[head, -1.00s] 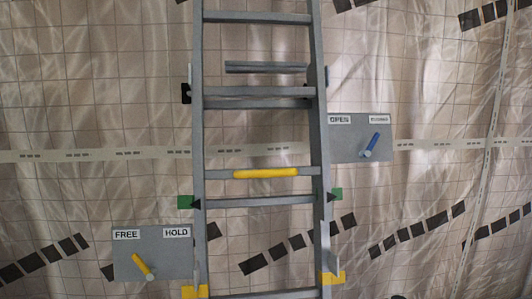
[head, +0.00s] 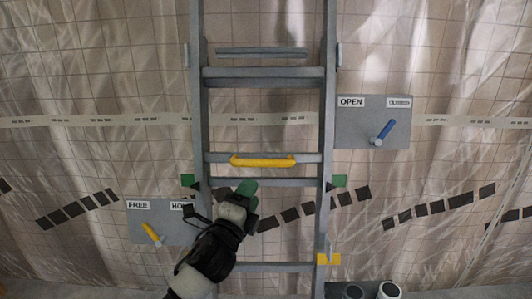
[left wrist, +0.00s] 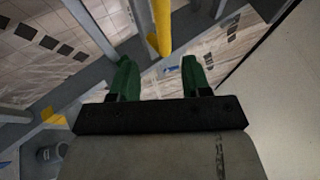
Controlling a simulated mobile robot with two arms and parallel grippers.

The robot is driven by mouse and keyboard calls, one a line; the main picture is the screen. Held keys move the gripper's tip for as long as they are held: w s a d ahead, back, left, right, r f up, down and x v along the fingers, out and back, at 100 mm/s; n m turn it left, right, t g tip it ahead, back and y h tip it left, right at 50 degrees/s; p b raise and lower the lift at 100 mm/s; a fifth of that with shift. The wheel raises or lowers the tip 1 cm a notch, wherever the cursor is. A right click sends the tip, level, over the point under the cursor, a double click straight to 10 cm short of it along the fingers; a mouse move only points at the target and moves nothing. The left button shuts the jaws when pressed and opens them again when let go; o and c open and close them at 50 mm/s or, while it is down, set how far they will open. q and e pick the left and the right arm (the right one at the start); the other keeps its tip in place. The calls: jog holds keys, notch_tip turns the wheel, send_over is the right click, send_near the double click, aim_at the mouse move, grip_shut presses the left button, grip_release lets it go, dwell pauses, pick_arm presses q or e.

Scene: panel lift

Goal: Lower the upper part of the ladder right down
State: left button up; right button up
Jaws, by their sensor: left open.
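The grey ladder (head: 333,120) stands upright against a draped, gridded backdrop. A yellow grip (head: 263,161) is on one of its rungs. My left gripper (head: 247,188), with green fingertips, is just below that grip, in front of the ladder. In the left wrist view its fingers (left wrist: 157,72) are apart with nothing between them, and the yellow grip (left wrist: 160,28) is ahead of the gap. Black pointers on the rails are level with green marks (head: 339,181). My right gripper is not in view.
The FREE/HOLD panel (head: 140,222) at left has a yellow lever (head: 152,234) leaning towards FREE. The OPEN/CLOSED panel (head: 355,128) at right has a blue lever (head: 384,131) leaning towards CLOSED. A yellow bracket (head: 328,259) is low on the right rail.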

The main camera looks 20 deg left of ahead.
aim_at(265, 166)
pick_arm(q)
jog(key=p+x, duration=0.1)
jog(key=x, duration=0.2)
jog(key=p+x, duration=0.1)
jog(key=x, duration=0.2)
jog(key=p+x, duration=0.1)
jog(key=x, duration=0.2)
jog(key=shift+w+r, duration=0.25)
jog(key=shift+r, duration=0.15)
jog(key=shift+w, duration=0.5)
jog(key=shift+c, duration=0.5)
grip_shut()
